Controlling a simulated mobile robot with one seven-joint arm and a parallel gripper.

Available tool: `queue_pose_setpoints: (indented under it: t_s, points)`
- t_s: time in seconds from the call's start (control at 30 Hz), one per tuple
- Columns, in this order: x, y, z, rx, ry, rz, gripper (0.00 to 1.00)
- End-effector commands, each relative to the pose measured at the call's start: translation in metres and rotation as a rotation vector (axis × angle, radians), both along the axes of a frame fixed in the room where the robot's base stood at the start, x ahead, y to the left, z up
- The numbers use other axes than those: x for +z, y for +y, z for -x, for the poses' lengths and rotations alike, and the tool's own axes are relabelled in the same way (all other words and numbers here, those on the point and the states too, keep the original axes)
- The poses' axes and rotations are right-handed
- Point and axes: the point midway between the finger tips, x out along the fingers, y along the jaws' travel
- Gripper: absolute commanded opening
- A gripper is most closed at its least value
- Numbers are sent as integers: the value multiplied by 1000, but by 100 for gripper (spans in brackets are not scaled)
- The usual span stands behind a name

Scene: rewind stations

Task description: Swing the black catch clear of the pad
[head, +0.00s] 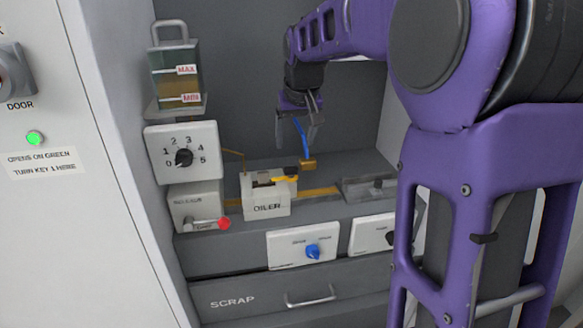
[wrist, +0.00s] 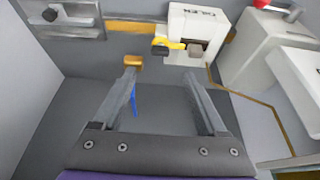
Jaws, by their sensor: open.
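The white oiler box (head: 267,205) stands on the ledge; it also shows in the wrist view (wrist: 196,20). A yellow lever (wrist: 170,44) sticks out from it, with a small black piece (wrist: 159,50), apparently the catch, at its outer end. The lever also shows in the head view (head: 286,180). A brownish block (wrist: 197,50), apparently the pad, projects from the oiler beside the lever. I cannot tell whether catch and pad touch. My gripper (head: 297,141) is open and empty, pointing down above and behind the oiler; its fingertips (wrist: 160,74) are apart from the lever.
A brass block (head: 309,164) with a blue strip (head: 301,135) is close to one finger. A yellow strip (head: 320,191) runs to a grey slotted bracket (head: 370,188). A dial box (head: 183,152) and red-tipped lever (head: 223,224) stand left. Thin brown tubing (wrist: 262,103) runs behind the oiler.

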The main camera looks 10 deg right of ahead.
Motion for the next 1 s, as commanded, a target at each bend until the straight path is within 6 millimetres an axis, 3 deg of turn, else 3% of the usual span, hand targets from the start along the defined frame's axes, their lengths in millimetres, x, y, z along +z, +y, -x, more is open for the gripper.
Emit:
queue_pose_setpoints:
  t_s: [0.03, 0.2, 0.5, 0.97, 1.0]
  points:
    - [-15, 0, -4, 0, 5, -1, 75]
    - [-49, 0, -19, 0, 4, -1, 75]
    - [-94, 0, -38, 0, 1, -1, 75]
    - [-104, 0, -43, 0, -1, -1, 75]
    - [-104, 0, -43, 0, -1, -1, 68]
